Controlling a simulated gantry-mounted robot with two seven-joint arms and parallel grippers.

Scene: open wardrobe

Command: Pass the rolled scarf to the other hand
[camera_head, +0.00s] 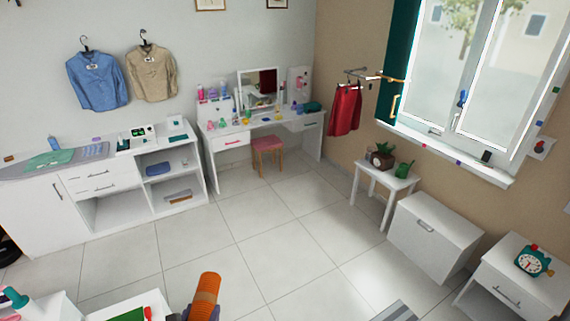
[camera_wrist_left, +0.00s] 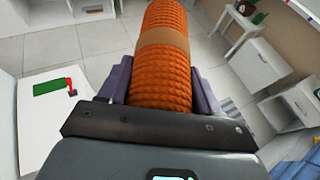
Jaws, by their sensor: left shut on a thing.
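The rolled scarf (camera_head: 207,290) is an orange, ribbed roll with a lighter tan band around it. It stands up at the bottom of the head view, slightly tilted, with its lower end cut off by the frame. In the left wrist view the scarf (camera_wrist_left: 164,60) rises between the two purple fingers of my left gripper (camera_wrist_left: 162,88). The fingers press on it from both sides and its far end sticks out past them. In the head view only a bit of my left gripper (camera_head: 187,314) shows beside the scarf. My right gripper is in neither view.
A white surface (camera_wrist_left: 40,135) with a green flat item (camera_wrist_left: 47,87) and a small red item lies to the left below the scarf. A white cabinet (camera_head: 434,235) and a plant stand (camera_head: 371,183) stand at the right. The tiled floor ahead (camera_head: 270,230) is clear.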

